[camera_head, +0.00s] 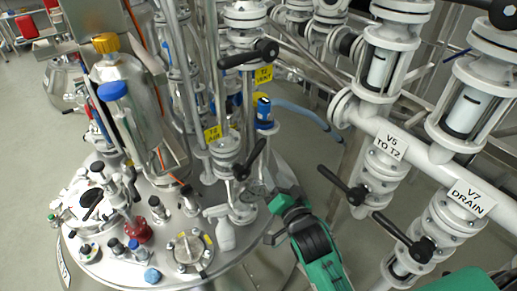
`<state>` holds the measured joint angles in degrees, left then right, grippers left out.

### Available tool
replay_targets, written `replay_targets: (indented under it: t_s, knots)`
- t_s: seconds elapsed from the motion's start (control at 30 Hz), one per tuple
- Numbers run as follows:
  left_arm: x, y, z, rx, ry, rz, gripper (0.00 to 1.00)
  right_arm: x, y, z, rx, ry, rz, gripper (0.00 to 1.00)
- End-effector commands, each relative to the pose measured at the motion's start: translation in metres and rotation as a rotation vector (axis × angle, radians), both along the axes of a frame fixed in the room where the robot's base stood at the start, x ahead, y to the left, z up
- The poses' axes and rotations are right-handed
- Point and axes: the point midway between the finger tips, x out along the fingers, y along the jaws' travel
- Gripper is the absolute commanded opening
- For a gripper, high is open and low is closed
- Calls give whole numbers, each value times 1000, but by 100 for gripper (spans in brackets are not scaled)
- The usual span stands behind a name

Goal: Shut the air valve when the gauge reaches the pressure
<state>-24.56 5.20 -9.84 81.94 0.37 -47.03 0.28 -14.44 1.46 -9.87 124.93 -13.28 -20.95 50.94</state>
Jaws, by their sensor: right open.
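The air valve (228,157) stands on the reactor lid beside a yellow tag that appears to read T2 AIR (213,133). Its black lever (250,160) slants up to the right from the valve body. A blue-capped device (264,110) stands just behind it; I cannot tell whether it is the gauge, and no pressure reading is legible. My right gripper (272,215) is open, at the lid's right edge, below and to the right of the lever and apart from it. Its fingertips are small and partly hidden by its green and black body. My left gripper is out of view.
A vent valve lever (248,54) is above. Valves V5 (352,187) and V7 (408,238) have levers on the right. Grey floor shows between.

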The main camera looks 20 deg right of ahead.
Motion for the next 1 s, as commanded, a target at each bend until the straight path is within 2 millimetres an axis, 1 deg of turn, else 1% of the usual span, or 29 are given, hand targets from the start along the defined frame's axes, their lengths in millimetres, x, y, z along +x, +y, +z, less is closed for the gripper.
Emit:
replay_targets:
  t_s: [0.47,0.6,0.7,0.8,1.0]
  knots:
    - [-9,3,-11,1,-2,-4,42,81,8,2,-2,-3,2,41]
    - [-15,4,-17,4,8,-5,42,102,10,2,-2,-3,2,41]
    - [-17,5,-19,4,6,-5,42,113,11,1,-2,-3,2,41]
    - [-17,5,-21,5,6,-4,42,121,12,0,-1,-2,2,41]
    - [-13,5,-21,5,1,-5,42,126,12,0,-1,-1,3,41]
